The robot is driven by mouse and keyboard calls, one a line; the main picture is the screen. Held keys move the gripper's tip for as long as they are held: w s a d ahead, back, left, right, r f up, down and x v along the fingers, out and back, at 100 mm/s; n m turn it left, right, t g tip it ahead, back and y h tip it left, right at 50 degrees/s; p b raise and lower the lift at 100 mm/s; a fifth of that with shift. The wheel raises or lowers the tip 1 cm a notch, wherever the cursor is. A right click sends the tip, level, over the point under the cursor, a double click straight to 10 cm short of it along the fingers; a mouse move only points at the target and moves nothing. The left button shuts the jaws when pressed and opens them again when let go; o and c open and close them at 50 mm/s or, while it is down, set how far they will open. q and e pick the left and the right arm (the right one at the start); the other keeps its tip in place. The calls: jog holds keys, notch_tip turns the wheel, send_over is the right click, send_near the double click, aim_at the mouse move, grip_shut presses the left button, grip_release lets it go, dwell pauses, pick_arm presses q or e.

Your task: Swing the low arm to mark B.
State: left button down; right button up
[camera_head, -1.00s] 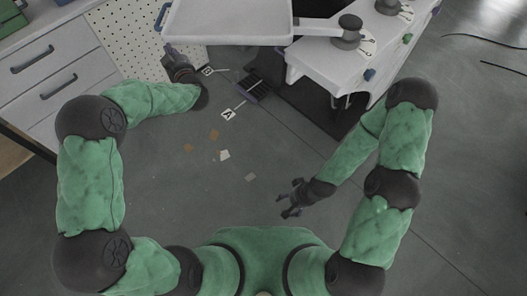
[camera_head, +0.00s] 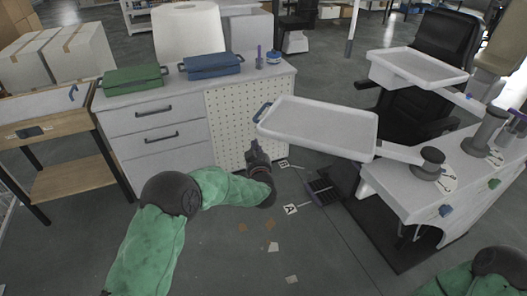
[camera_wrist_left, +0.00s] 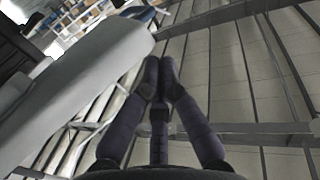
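A white tray (camera_head: 320,122) on a swing arm (camera_head: 402,153) reaches left from a dark pivot on the white cabinet. A blue handle (camera_head: 263,112) is on its left end. Mark B (camera_head: 284,163) and mark A (camera_head: 291,209) are small white cards below the near tray. My left gripper (camera_head: 253,147) is below the blue handle, apart from it. In the left wrist view its fingers (camera_wrist_left: 159,77) meet, empty, beside a pale surface. My right gripper is out of view.
The white cabinet (camera_head: 405,195) stands on the right with a blue and a green knob. Behind my left gripper is a pegboard panel (camera_head: 245,115) beside a drawer unit (camera_head: 155,140). Small scraps lie on the open floor. A black chair (camera_head: 440,50) is behind the trays.

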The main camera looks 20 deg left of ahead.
pick_arm(q)
jog(key=s+p, duration=0.2)
jog(key=s, duration=0.6)
jog(key=shift+s+a, duration=0.15)
